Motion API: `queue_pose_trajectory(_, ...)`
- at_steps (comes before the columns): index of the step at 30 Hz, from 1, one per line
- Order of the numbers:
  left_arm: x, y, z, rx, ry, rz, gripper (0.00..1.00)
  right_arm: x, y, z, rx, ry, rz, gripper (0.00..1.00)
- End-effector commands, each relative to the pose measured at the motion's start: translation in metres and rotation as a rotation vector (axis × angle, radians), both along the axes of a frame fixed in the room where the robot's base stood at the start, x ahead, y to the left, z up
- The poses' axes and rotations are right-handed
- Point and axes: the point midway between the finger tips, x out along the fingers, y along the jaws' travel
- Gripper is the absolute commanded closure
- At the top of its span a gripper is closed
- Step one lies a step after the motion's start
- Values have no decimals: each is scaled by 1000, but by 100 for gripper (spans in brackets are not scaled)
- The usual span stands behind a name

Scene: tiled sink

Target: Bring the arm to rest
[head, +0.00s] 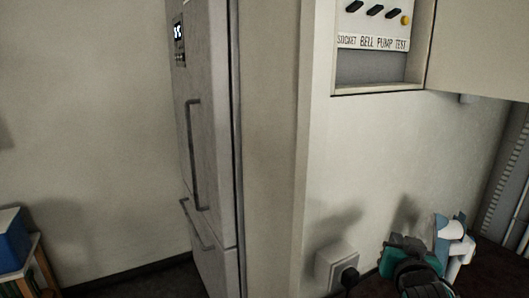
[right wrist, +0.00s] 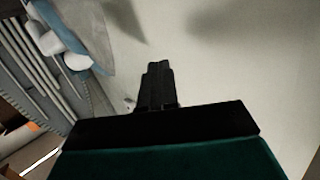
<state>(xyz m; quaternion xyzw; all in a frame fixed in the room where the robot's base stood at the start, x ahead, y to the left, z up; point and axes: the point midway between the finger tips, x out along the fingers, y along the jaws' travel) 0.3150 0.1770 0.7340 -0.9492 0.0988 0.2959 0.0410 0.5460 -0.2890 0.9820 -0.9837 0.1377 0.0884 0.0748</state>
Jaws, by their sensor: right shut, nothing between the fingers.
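My right gripper (head: 408,268) is at the lower right of the head view, a teal and black shape beside the pale wall. In the right wrist view its black fingers (right wrist: 157,85) are shut together and empty. They point toward a plain pale surface, and no object touches them. My left gripper is in neither view.
A grey fridge (head: 205,150) stands at centre left. A switch panel (head: 375,42) is set in the wall above a socket with a black plug (head: 348,277). A blue box (head: 12,240) is at the far left. A white and blue object (head: 452,238) is beside the gripper.

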Motion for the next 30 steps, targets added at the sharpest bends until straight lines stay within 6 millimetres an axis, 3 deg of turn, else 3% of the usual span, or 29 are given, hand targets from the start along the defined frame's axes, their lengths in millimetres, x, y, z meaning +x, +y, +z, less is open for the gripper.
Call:
queue_pose_trajectory(1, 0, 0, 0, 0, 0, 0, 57, -17, 13, -39, -32, 67, 59, 100)
queue_pose_trajectory(6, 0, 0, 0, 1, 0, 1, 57, -84, 55, -140, -105, 230, 256, 100)
queue_pose_trajectory(9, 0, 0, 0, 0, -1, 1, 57, -132, 76, -186, -122, 305, 356, 100)
queue_pose_trajectory(12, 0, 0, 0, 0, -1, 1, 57, -176, 93, -217, -130, 360, 434, 100)
queue_pose_trajectory(15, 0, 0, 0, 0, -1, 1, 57, -208, 104, -236, -129, 395, 485, 100)
queue_pose_trajectory(18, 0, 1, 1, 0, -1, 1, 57, -226, 110, -245, -127, 413, 510, 100)
queue_pose_trajectory(30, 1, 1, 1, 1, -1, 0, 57, -232, 112, -247, -128, 417, 518, 100)
